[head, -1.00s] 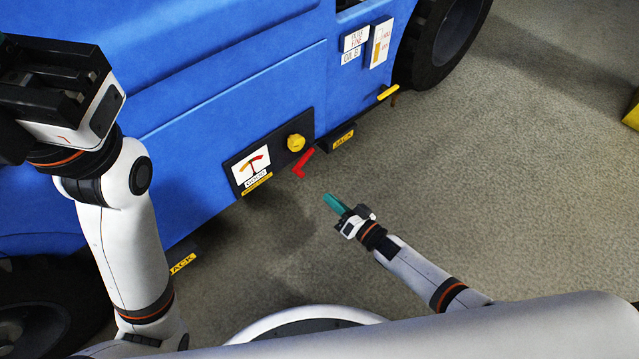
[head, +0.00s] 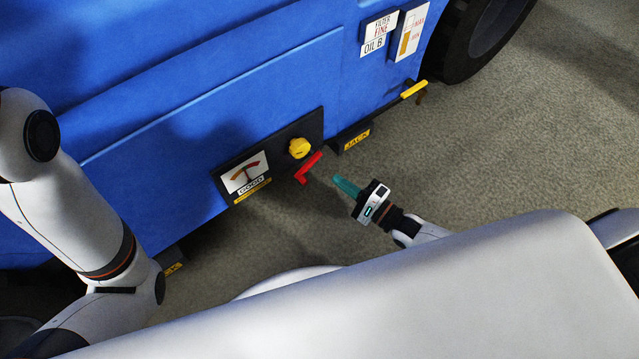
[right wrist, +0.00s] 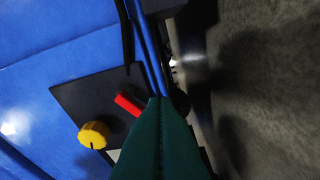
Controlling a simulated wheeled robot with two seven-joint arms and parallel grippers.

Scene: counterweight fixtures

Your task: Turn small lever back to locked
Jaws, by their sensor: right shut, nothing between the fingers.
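The small red lever (head: 308,167) sticks out from the lower right part of a dark panel on the blue vehicle, just below the yellow knob (head: 299,148). In the right wrist view the red lever (right wrist: 129,104) is partly hidden behind my teal fingers, and the yellow knob (right wrist: 94,134) is left of it. My right gripper (head: 338,181) is shut and empty. Its fingertips point at the panel from the right of the lever, with a small gap in the head view. Whether they touch cannot be told from the wrist view. My left gripper is out of view.
The dark panel (head: 275,148) carries a gauge (head: 245,172) marked GOOD. The blue vehicle body (head: 200,110) fills the upper left. A JACK bracket (head: 357,140) and a yellow handle (head: 414,89) stick out low on its side. Open floor (head: 520,140) lies to the right.

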